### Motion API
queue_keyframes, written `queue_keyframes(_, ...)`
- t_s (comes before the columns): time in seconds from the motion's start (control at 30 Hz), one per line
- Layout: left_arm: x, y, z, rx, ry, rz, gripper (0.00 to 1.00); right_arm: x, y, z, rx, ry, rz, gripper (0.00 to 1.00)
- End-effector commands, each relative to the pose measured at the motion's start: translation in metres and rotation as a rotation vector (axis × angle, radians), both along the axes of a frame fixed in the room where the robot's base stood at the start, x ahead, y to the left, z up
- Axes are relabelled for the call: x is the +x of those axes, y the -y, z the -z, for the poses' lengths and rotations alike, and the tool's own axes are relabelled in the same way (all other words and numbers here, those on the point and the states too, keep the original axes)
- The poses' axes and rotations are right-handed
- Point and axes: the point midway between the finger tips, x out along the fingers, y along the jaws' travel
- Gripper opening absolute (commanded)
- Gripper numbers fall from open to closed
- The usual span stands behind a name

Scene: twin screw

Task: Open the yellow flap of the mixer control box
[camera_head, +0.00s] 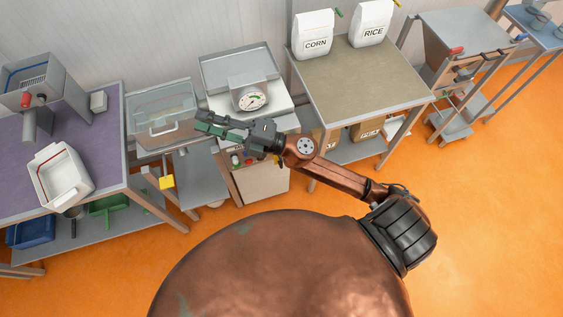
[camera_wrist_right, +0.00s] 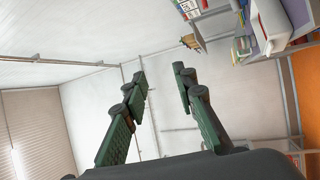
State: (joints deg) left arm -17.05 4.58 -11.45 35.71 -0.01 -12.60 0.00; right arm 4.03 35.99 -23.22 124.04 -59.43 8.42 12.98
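A grey cabinet (camera_head: 262,182) with green and red buttons on its upper front stands below the dial scale in the head view; it appears to be the control box. A small yellow part (camera_head: 277,160) shows at its upper right, partly hidden by my right arm. I cannot tell for sure that it is the flap, or whether it is open. My right gripper (camera_head: 205,121) is above and left of the buttons, pointing left, apart from the yellow part. In the right wrist view its fingers (camera_wrist_right: 161,76) are spread with nothing between them. My left gripper is not in view.
A dial scale (camera_head: 251,97) stands behind the right gripper. A clear-lidded bin (camera_head: 163,108) is to its left, with a yellow tag (camera_head: 167,182) below. A table (camera_head: 352,85) with corn and rice bags stands right. The orange floor (camera_head: 490,200) is free at right.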

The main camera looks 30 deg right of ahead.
Motion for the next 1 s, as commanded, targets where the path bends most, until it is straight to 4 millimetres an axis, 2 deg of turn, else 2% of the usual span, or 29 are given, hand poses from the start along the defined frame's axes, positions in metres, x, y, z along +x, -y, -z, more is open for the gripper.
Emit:
queue_keyframes(0.03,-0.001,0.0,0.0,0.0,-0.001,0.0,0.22,-0.015,-0.028,0.011,-0.133,0.063,-0.113,0.26)
queue_keyframes(0.1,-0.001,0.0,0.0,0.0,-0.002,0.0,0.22,-0.04,-0.059,0.042,-0.332,0.127,-0.273,0.26)
queue_keyframes(0.17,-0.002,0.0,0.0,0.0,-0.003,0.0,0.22,-0.058,-0.071,0.079,-0.517,0.161,-0.4,0.26)
queue_keyframes(0.2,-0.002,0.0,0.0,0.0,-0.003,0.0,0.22,-0.067,-0.071,0.108,-0.644,0.171,-0.478,0.26)
queue_keyframes(0.27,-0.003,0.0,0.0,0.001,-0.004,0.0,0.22,-0.075,-0.058,0.151,-0.845,0.167,-0.582,0.26)
queue_keyframes(0.3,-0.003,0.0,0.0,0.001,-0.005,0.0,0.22,-0.078,-0.042,0.179,-0.979,0.153,-0.642,0.26)
queue_keyframes(0.33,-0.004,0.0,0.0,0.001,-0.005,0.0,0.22,-0.078,-0.026,0.198,-1.079,0.136,-0.68,0.26)
queue_keyframes(0.37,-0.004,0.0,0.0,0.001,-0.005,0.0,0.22,-0.077,-0.008,0.215,-1.173,0.113,-0.714,0.26)
queue_keyframes(0.4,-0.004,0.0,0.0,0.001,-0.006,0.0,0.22,-0.074,0.018,0.234,-1.297,0.075,-0.749,0.26)
queue_keyframes(0.43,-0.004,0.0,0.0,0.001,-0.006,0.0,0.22,-0.071,0.039,0.246,-1.383,0.046,-0.772,0.26)
queue_keyframes(0.5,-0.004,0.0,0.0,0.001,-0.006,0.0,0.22,-0.063,0.087,0.264,-1.558,-0.035,-0.802,0.26)
queue_keyframes(0.6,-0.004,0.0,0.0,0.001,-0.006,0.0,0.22,-0.055,0.143,0.273,-1.743,-0.142,-0.82,0.26)
queue_keyframes(0.7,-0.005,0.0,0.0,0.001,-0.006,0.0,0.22,-0.05,0.179,0.273,-1.849,-0.219,-0.821,0.26)
queue_keyframes(0.8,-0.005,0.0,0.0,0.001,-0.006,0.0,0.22,-0.049,0.195,0.276,-1.893,-0.258,-0.821,0.26)
queue_keyframes(1.0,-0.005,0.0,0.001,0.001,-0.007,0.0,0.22,-0.05,0.196,0.301,-1.898,-0.264,-0.825,0.26)
